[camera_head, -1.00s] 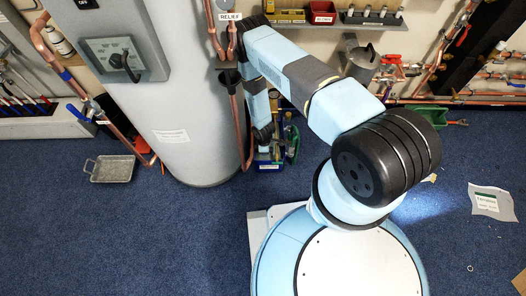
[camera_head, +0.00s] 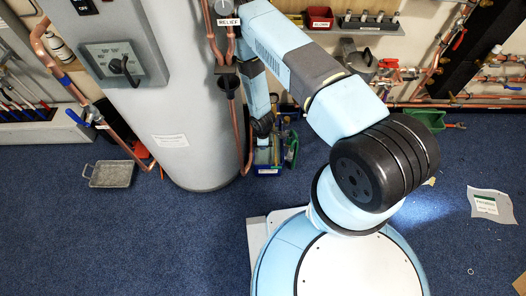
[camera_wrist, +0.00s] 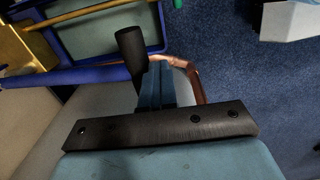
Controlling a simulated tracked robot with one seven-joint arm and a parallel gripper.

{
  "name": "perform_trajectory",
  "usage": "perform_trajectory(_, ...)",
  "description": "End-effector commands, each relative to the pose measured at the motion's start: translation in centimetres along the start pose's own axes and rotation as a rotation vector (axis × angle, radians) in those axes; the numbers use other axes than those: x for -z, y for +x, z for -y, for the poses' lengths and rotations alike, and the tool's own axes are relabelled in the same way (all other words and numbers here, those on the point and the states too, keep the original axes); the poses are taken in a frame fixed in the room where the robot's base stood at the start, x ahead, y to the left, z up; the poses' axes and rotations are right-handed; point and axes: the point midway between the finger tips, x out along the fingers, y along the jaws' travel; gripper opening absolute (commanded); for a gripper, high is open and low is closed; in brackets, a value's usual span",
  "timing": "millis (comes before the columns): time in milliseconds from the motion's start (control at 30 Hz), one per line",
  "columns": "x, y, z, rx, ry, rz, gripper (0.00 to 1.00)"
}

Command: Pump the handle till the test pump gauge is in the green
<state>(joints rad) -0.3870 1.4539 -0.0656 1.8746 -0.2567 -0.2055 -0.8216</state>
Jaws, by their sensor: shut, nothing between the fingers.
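My gripper (camera_wrist: 156,86) is shut and empty in the wrist view, its blue fingers together. The test pump appears there as a blue tank (camera_wrist: 157,50) with a greenish inside and brass parts (camera_wrist: 25,40) at upper left. A blue lever (camera_wrist: 70,76) with an upright black grip (camera_wrist: 130,48) looks like its handle. The grip stands just beyond and left of my fingers; contact cannot be told. In the head view the blue pump (camera_head: 269,169) sits on the floor right of the grey cylinder, below my wrist, partly hidden. I cannot make out its gauge or needle.
The grey cylinder (camera_head: 180,120) stands close left of the pump. A copper pipe (camera_head: 236,125) runs down between them under a black funnel. A metal tray (camera_head: 111,174) and a paper sheet (camera_head: 492,204) lie on the blue carpet, which is otherwise mostly clear in front.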

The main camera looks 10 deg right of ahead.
Motion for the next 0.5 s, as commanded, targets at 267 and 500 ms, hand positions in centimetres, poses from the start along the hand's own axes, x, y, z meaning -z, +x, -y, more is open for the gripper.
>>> perform_trajectory(267, 0.1, -1.9, -0.7, -0.011, 0.003, -0.004, 0.00)
perform_trajectory(500, 0.1, -1.9, -0.3, -0.004, 0.001, -0.002, 0.00)
